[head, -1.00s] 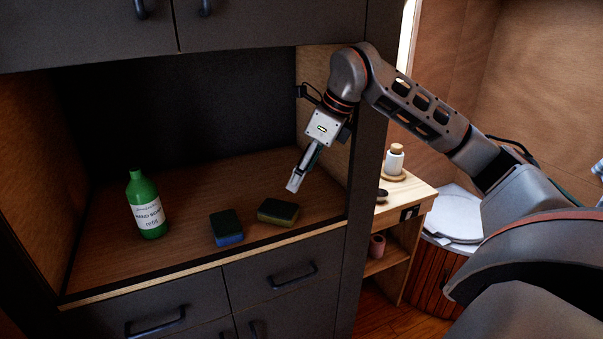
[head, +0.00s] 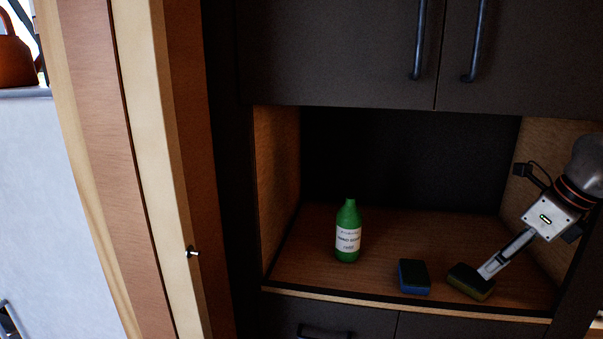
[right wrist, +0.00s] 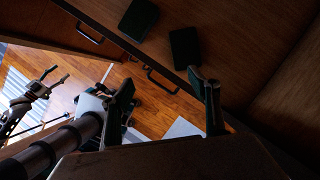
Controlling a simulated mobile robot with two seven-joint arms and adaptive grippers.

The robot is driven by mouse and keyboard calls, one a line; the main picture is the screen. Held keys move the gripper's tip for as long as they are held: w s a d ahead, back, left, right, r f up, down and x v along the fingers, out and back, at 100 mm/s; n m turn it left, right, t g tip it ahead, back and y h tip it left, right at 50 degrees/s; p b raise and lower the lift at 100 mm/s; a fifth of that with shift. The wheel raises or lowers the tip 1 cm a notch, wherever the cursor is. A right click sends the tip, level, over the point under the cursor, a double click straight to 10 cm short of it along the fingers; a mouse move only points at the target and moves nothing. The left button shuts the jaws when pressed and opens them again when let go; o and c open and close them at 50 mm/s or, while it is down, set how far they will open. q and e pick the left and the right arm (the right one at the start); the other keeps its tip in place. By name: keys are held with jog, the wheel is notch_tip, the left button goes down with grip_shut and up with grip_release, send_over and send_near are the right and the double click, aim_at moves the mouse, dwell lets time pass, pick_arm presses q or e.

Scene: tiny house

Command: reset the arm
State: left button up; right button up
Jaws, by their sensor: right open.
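My right gripper (head: 487,271) reaches down from the right side of the head view into the cabinet niche. It is open, and its fingers show apart and empty in the right wrist view (right wrist: 164,92). In the head view its tip overlaps the green and yellowish sponge (head: 470,283); I cannot tell whether they touch. A blue and dark green sponge (head: 414,277) lies left of that one. Both sponges look dark in the right wrist view, beyond the fingers. Most of my right arm is outside the head view.
A green soap bottle (head: 348,232) stands upright on the wooden niche shelf (head: 310,270). Dark cupboard doors (head: 350,50) hang above and drawers (head: 345,323) are below. A wooden door edge (head: 150,160) stands at the left. Wooden floor (right wrist: 150,115) shows below the cabinet.

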jog(key=s+a+f+m+t+y, duration=0.1)
jog(key=a+f+m+y, duration=0.3)
jog(key=a, duration=0.6)
jog(key=s+a+f+m+t+y, duration=0.1)
jog(key=s+a+y, duration=0.1)
jog(key=a+y, duration=0.65)
jog(key=s+a+f+m+y, duration=0.1)
jog(key=a+f+m+y, duration=0.25)
jog(key=a, duration=0.85)
jog(key=d+f+m+t+h, duration=0.4)
jog(key=f+m+t+h, duration=0.15)
jog(key=f+m, duration=0.45)
jog(key=d+f+m+t+h, duration=0.55)
jog(key=f+m, duration=0.25)
jog(key=m, duration=0.4)
jog(key=s+d+f+m+g+h, duration=0.2)
jog(key=s+f+m+g+h, duration=0.3)
jog(key=s+f, duration=1)
notch_tip(320, 180, down, 4)
jog(key=m+g, duration=0.1)
jog(key=m, duration=0.1)
jog(key=shift+s+m, duration=0.25)
jog(key=shift+m, duration=0.1)
